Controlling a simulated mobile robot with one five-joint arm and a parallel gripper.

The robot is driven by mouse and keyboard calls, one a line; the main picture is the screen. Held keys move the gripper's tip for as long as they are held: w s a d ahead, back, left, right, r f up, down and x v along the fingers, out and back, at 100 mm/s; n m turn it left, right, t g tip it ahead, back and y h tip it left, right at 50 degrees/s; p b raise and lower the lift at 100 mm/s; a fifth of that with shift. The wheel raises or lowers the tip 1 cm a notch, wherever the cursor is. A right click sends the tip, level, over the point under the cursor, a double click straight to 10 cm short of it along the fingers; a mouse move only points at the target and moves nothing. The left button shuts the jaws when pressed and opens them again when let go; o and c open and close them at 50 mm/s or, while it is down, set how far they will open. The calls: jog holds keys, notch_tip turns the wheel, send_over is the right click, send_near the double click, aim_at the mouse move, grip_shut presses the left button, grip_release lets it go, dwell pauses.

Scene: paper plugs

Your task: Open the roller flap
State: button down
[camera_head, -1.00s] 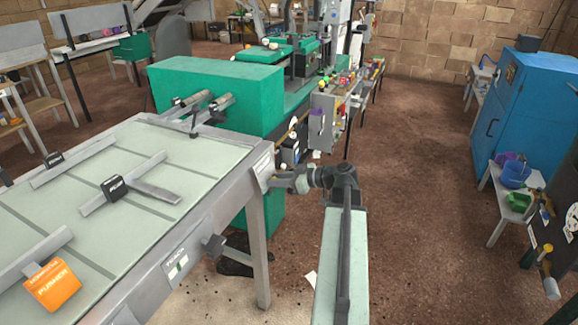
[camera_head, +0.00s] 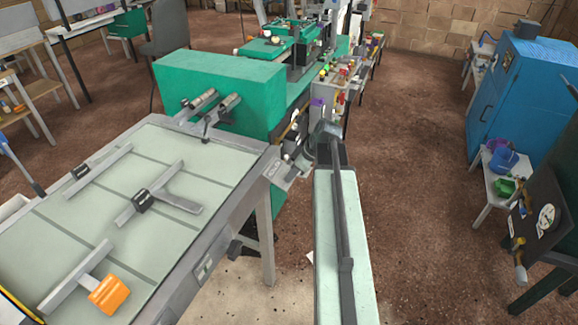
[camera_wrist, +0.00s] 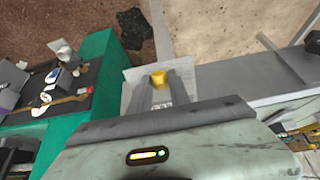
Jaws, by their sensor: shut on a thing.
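The roller flap (camera_head: 277,170) looks like a small pale grey labelled plate at the table's right corner, beside the green machine. In the wrist view a pale plate (camera_wrist: 130,97), seemingly the same flap, lies behind my fingers. My gripper (camera_wrist: 158,88) is shut on a small yellow knob (camera_wrist: 158,76) in front of that plate. In the head view my gripper (camera_head: 300,160) is at the flap, partly hidden by my own arm. The flap seems to stand out from the table's end; its exact angle is unclear.
The green machine (camera_head: 215,90) stands just behind the flap. The grey-framed table (camera_head: 90,230) with guide bars and an orange block (camera_head: 109,295) is on the left. A blue cabinet (camera_head: 515,95) and a small bench (camera_head: 492,180) are at right. Brown floor between is clear.

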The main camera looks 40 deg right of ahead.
notch_tip(320, 180, up, 3)
jog(key=g+h+p, duration=0.1)
jog(key=g+p, duration=0.1)
jog(key=p, duration=0.1)
jog(key=shift+w+f, duration=0.1)
jog(key=shift+w, duration=0.05)
jog(key=shift+w+a+r+g+h+p, duration=0.15)
jog(key=shift+r+g+h+p, duration=0.35)
jog(key=shift+g+p, duration=0.25)
jog(key=shift+w+a+r+g+h+p, duration=0.1)
jog(key=shift+r+g+h+p, duration=0.25)
jog(key=shift+g+h+p, duration=0.35)
jog(key=c, duration=1.2)
grip_release()
jog(key=shift+r, duration=0.1)
notch_tip(320, 180, up, 8)
jog(key=p, duration=0.8)
